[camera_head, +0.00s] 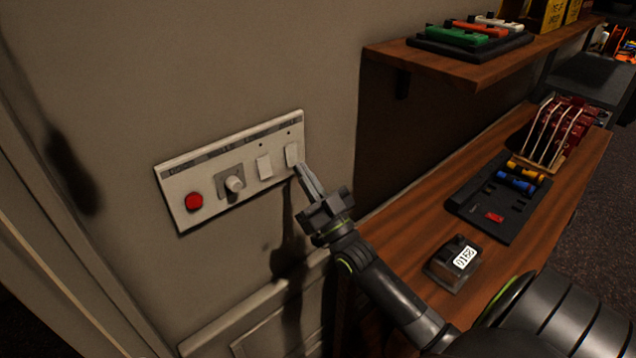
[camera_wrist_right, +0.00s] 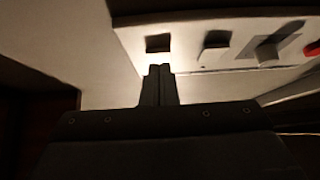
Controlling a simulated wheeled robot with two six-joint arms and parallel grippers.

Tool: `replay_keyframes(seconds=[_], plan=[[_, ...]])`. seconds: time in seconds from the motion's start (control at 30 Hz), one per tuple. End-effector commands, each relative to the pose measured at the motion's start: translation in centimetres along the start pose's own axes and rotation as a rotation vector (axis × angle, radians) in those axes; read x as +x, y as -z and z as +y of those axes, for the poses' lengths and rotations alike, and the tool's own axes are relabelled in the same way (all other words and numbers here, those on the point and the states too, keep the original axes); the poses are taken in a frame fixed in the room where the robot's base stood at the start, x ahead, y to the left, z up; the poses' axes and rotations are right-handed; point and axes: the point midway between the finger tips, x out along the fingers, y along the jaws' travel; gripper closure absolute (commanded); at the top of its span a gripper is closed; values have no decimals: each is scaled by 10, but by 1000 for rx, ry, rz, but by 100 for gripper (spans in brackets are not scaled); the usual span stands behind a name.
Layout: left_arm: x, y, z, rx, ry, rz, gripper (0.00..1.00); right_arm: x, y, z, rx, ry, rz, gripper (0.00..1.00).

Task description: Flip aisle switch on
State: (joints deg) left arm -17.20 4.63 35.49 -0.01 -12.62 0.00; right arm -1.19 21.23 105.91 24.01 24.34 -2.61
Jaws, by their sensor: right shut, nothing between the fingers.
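In the right wrist view the fingertips (camera_wrist_right: 160,71) are just below that switch (camera_wrist_right: 158,43); contact is unclear. My left gripper is not in view.
The red button (camera_head: 194,201) and knob (camera_head: 234,184) sit left on the panel. A wooden desk (camera_head: 400,228) at right holds a small box with a number display (camera_head: 455,262) and a black tray (camera_head: 480,207). A wooden shelf (camera_head: 470,70) juts out above it.

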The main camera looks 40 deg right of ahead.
Motion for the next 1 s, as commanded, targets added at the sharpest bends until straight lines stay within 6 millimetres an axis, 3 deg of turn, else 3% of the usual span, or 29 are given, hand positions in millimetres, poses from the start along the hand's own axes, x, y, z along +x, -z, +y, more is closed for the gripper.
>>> replay_keyframes(seconds=[0.5,0.77,1.0], plan=[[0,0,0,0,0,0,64,5,-6,0,0,0,1,100],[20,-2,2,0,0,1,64,6,-15,0,0,1,56,100],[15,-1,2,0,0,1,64,9,-11,0,0,0,57,100]])
